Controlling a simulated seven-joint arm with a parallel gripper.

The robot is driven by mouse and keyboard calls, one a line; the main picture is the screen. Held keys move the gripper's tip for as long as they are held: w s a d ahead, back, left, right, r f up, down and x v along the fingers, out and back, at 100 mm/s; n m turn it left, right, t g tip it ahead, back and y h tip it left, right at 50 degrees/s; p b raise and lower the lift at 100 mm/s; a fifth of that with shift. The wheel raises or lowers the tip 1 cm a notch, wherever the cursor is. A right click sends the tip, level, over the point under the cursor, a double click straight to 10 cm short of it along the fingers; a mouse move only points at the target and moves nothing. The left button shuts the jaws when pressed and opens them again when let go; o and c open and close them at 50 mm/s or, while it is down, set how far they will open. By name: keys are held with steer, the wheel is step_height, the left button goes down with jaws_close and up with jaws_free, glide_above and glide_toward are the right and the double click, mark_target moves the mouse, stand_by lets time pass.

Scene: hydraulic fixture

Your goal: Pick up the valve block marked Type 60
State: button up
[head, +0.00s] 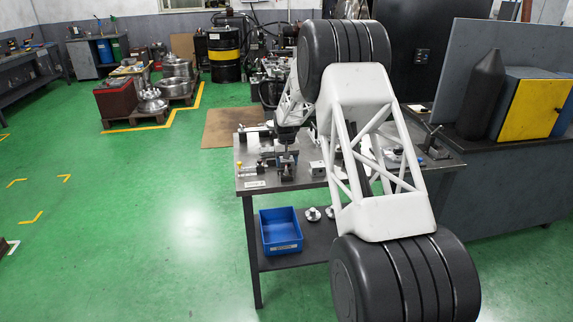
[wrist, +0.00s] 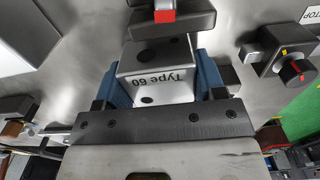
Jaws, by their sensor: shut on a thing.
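The valve block (wrist: 150,66), a pale metal block with "Type 60" printed upside down in the picture, shows in the wrist view. My gripper (wrist: 163,84) is shut on it, with a blue finger against each side. The block's near end is partly hidden behind the gripper's dark front plate. In the head view my gripper (head: 287,140) is over the left part of the workbench (head: 262,185); the block is too small there to make out clearly.
A dark clamp-like part with a red piece (wrist: 165,16) lies just beyond the block in the wrist view. A dark box with a red-marked knob (wrist: 290,69) is to the right. A blue bin (head: 280,246) stands on the bench's lower shelf. Green floor at left is open.

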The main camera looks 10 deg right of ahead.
steer(key=shift+r, duration=0.15)
steer(key=shift+r, duration=4.9)
steer(key=shift+d, duration=0.1)
